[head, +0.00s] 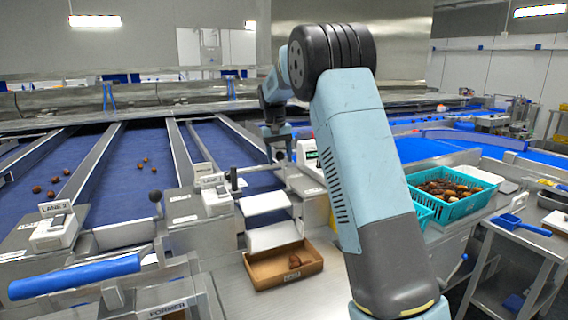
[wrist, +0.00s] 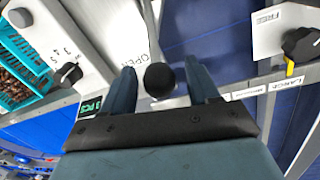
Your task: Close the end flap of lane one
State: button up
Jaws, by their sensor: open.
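Lane one is the blue belt lane (head: 205,150) behind the box labelled lane 1 (head: 214,195). White sloping plates (head: 265,203) show at its near end; I cannot tell whether one is the end flap or how it stands. My gripper (head: 278,150) points down over the right side of the lane end. In the wrist view my gripper (wrist: 162,85) is open, with a round black knob (wrist: 160,80) between its fingers and a small gap on each side. A plate marked OPEN (wrist: 132,58) lies beside the knob. The knob is hidden in the head view.
A teal crate of dates (head: 447,195) stands right. Another black-knobbed lever (head: 155,196) stands left of the lane 1 box. A blue handle bar (head: 75,277) is at front left.

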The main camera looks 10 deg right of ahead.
jog(key=shift+d+f, duration=0.15)
jog(key=shift+f, duration=1.15)
grip_shut()
